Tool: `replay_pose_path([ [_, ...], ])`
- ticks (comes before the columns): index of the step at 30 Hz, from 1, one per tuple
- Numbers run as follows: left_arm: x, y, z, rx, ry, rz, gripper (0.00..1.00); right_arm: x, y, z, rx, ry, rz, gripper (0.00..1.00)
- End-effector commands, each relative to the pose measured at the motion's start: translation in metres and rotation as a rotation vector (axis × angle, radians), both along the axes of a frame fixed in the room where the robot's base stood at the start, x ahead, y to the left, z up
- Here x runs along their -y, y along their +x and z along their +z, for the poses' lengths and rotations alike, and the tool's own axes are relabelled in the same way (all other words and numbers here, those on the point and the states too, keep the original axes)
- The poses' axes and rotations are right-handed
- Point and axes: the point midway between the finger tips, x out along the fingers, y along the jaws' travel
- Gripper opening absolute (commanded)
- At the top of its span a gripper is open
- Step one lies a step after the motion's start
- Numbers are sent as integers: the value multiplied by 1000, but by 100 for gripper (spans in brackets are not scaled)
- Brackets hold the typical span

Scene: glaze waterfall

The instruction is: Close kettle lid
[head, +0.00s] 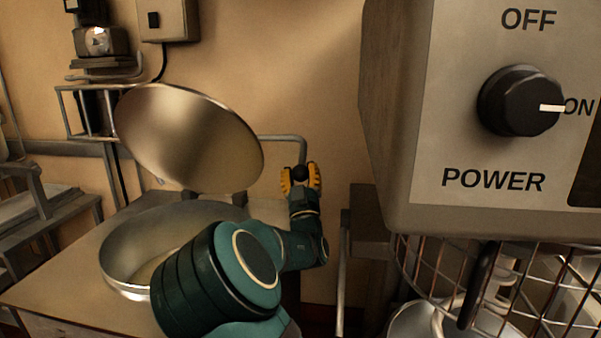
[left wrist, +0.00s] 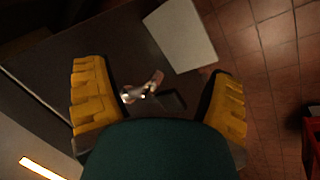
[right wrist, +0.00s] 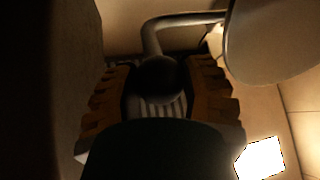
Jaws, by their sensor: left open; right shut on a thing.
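The kettle (head: 125,282) is a wide round metal vessel set in a table top, its mouth uncovered. Its lid (head: 190,140) is a large metal disc raised and tilted above the kettle, and its edge also shows in the right wrist view (right wrist: 275,40). A bent metal handle bar (head: 280,138) at the lid's right ends in a dark ball knob (right wrist: 157,78). My right gripper (head: 301,178) is shut on the knob, with yellow fingers on both sides. My arm hides part of the kettle's right side. My left gripper (left wrist: 160,95) is open and empty, away from the kettle.
A large control box (head: 480,120) with a power dial at ON fills the right. Below it are a wire guard (head: 460,270) and a metal bowl (head: 425,320). A dark surface with a pale board (left wrist: 182,35) and a small unclear object (left wrist: 143,90) lies below my left gripper.

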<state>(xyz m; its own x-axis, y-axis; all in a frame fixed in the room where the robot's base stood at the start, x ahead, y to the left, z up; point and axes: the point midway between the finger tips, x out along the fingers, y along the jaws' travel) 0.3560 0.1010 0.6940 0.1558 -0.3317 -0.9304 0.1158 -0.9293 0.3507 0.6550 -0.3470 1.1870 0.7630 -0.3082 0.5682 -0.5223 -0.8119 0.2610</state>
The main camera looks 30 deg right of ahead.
Motion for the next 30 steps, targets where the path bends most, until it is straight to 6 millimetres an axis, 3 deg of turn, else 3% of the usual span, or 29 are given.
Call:
replay_pose_path([
  [2, 0, 0, 0, 0, 0, 0, 83, 0, 0, 0, 0, 0, 1, 0],
  [3, 0, 0, 0, 0, 0, 0, 83, 0, 0, 0, 0, 0, 1, 60],
  [5, 0, 0, 0, 0, 0, 0, 83, 0, 0, 0, 0, 0, 1, 76],
  [17, 0, 0, 0, 0, 0, 0, 83, -2, -4, -3, -1, 1, 0, 76],
  [30, 0, 0, 0, 0, 0, 0, 83, -26, -64, -48, -3, 2, 0, 76],
])
